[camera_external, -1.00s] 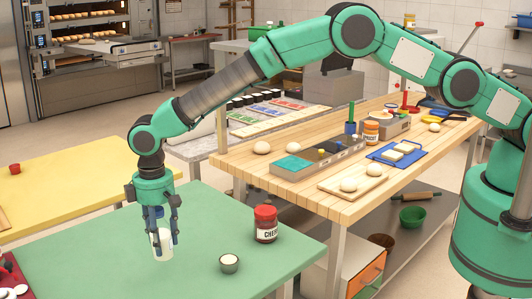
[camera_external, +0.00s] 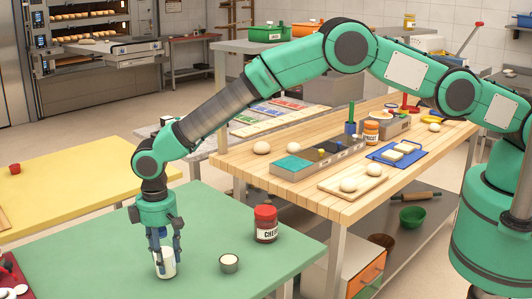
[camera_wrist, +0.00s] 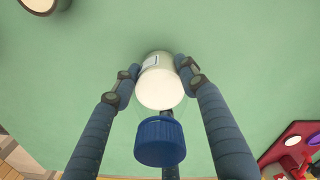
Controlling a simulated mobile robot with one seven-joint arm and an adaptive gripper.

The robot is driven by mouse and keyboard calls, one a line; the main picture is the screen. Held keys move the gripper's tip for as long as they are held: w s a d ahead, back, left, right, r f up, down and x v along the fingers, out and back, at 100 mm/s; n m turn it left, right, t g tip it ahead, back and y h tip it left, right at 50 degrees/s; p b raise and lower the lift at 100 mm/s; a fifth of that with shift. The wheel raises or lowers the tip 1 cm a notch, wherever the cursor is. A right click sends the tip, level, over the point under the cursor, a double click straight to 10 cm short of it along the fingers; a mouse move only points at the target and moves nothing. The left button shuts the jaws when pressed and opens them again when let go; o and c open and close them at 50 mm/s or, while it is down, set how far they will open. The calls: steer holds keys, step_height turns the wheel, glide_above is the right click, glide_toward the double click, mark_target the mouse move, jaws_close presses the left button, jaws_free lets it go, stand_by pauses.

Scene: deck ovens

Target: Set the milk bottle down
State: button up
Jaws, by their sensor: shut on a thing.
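The milk bottle is white with a blue cap; in the external view its white body (camera_external: 165,264) stands upright at the green table (camera_external: 110,262). My gripper (camera_external: 164,256) is above the table with its fingers shut around the bottle. In the wrist view the bottle (camera_wrist: 158,85) lies between the dark fingers of my gripper (camera_wrist: 158,80), with the blue cap nearest the camera. The bottle's base looks at or very close to the table surface; I cannot tell whether it touches.
A small cup with white contents (camera_external: 229,263) stands right of the bottle. A red-lidded jar (camera_external: 266,224) stands behind the cup. A dark red board (camera_external: 12,280) lies at the table's left edge. Clear green surface surrounds the bottle.

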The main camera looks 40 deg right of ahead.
mark_target(160, 229)
steer(key=shift+f, duration=0.15)
steer(key=o, duration=1.3)
step_height(160, 229, up, 12)
steer(key=shift+r, duration=0.15)
stand_by(0.5)
steer(key=shift+r, duration=0.1)
stand_by(0.4)
